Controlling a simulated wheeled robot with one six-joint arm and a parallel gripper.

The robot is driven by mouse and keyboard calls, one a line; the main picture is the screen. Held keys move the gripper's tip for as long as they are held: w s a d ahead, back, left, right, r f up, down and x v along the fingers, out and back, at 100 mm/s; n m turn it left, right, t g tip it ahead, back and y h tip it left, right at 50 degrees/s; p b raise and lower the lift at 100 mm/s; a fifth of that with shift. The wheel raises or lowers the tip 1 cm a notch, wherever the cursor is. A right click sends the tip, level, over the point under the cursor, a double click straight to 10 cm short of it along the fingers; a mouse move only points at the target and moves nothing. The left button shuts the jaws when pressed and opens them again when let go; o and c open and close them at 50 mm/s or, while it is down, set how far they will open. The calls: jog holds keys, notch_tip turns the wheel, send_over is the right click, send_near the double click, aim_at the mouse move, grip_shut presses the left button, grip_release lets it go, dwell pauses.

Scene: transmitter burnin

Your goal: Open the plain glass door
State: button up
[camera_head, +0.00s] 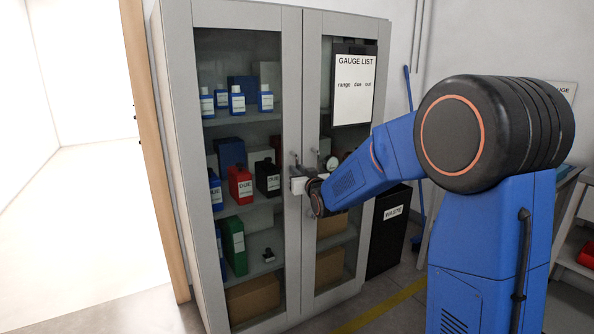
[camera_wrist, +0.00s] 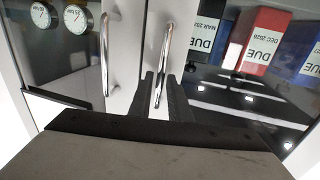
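A grey two-door cabinet stands ahead. Its plain glass door (camera_head: 242,60) is the left one in the head view and is closed. Red, blue, green and black items show behind it. The plain door's bar handle (camera_wrist: 166,48) is in the middle of the wrist view, upright and metallic. My gripper (camera_wrist: 161,80) has its two dark fingers on either side of this handle, with a narrow gap showing, so it looks open around the bar. In the head view my gripper (camera_head: 298,186) is at the door seam, and its fingers are partly hidden by my wrist.
The other glass door (camera_head: 331,200) carries a gauge list sheet (camera_head: 354,90); its handle (camera_wrist: 107,50) is close beside my fingers. A black waste bin (camera_head: 390,232) stands right of the cabinet. A wooden door edge (camera_head: 153,150) is at the left, with bright floor beyond.

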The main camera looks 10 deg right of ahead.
jog(key=shift+w, duration=0.7)
jog(key=shift+c, duration=0.7)
grip_shut()
jog(key=shift+s, duration=0.1)
